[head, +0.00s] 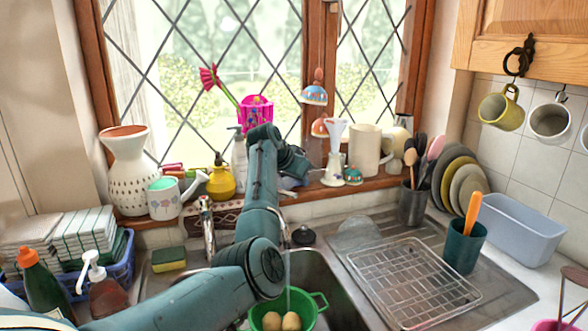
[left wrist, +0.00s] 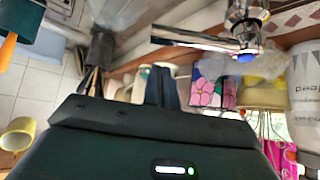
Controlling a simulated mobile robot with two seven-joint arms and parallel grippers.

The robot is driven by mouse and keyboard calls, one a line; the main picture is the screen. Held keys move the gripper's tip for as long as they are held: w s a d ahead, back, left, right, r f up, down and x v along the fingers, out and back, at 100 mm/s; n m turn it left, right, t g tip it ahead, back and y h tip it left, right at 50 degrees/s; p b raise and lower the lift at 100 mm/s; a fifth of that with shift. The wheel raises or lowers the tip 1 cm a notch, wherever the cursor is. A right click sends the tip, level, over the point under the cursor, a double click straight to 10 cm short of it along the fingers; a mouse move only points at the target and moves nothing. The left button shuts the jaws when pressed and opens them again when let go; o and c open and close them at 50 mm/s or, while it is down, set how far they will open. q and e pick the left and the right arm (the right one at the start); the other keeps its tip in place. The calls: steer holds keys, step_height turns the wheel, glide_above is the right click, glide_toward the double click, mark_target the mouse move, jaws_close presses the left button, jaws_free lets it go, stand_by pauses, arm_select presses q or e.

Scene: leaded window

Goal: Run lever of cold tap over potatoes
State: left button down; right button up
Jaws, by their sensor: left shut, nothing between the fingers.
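Two pale potatoes (head: 291,321) lie in a green colander (head: 318,302) in the sink. A thin pale vertical streak, which looks like running water, comes down above them. One chrome tap (head: 207,228) stands left of my left arm at the back of the sink. The left wrist view shows a chrome tap (left wrist: 205,39) with a blue mark on it. My left gripper (head: 296,168) is above the sink's back edge, in front of the windowsill; its fingertips are hard to make out. In the left wrist view, the fingers (left wrist: 160,78) are together and empty, apart from the tap.
A wire rack (head: 412,280) lies on the drainboard at right. Utensil pots, plates and a blue-grey tub (head: 515,232) stand beyond it. The sill holds a white vase (head: 127,170), a yellow pot (head: 221,180) and a cream jug (head: 365,150). A sponge (head: 168,260) lies left of the tap.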

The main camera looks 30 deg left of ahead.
mark_target(289, 193)
arm_select(q)
steer(key=shift+s+a+f+p, duration=0.1)
steer(key=shift+s+f+p, duration=0.1)
steer(key=shift+s, duration=0.45)
steer(key=shift+s+a+f+p, duration=0.1)
steer(key=shift+s+a+p, duration=0.1)
steer(key=shift+s, duration=0.5)
steer(key=shift+s+a+f+p, duration=0.1)
steer(key=shift+s+p, duration=0.1)
steer(key=shift+s, duration=0.45)
steer(key=shift+s, duration=0.1)
steer(key=s+m+h, duration=0.1)
steer(key=m, duration=0.1)
steer(key=m+h, duration=0.1)
steer(key=shift+s+a+m+g+h, duration=0.3)
steer(key=shift+s+m+g, duration=0.1)
steer(key=shift+s+a, duration=0.25)
steer(key=shift+s, duration=0.35)
steer(key=shift+a, duration=0.1)
steer(key=shift+s, duration=0.1)
steer(key=b+v, duration=0.2)
steer(key=v, duration=1.1)
